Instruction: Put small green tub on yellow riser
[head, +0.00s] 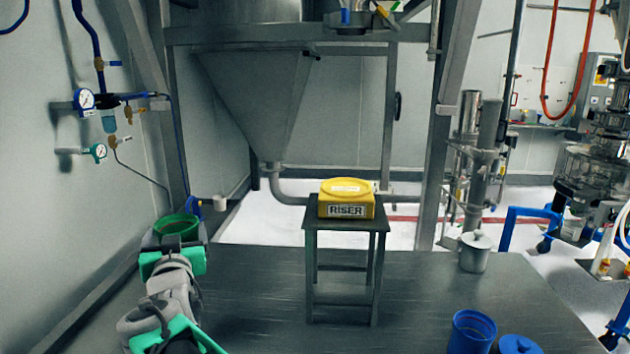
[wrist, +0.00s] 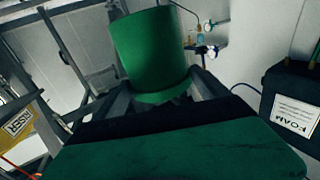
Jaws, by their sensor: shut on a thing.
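The small green tub (head: 177,224) is at the left in the head view, at the end of my arm. My gripper (head: 176,242) is shut on it. In the wrist view the tub (wrist: 152,45) stands out beyond the fingers of my gripper (wrist: 165,100), which hide part of its lower end. The yellow riser (head: 347,190), labelled RISER, sits on a small dark stand in the middle of the head view, well to the right of the tub. Its top is empty. Part of the riser (wrist: 16,122) also shows at the left edge of the wrist view.
The dark stand (head: 312,270) rises from the grey table (head: 245,290). A metal lidded canister (head: 474,254), a blue cup (head: 471,332) and a blue round object (head: 519,344) are at the right. A black FOAM box (wrist: 289,82) shows at the wrist view's right.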

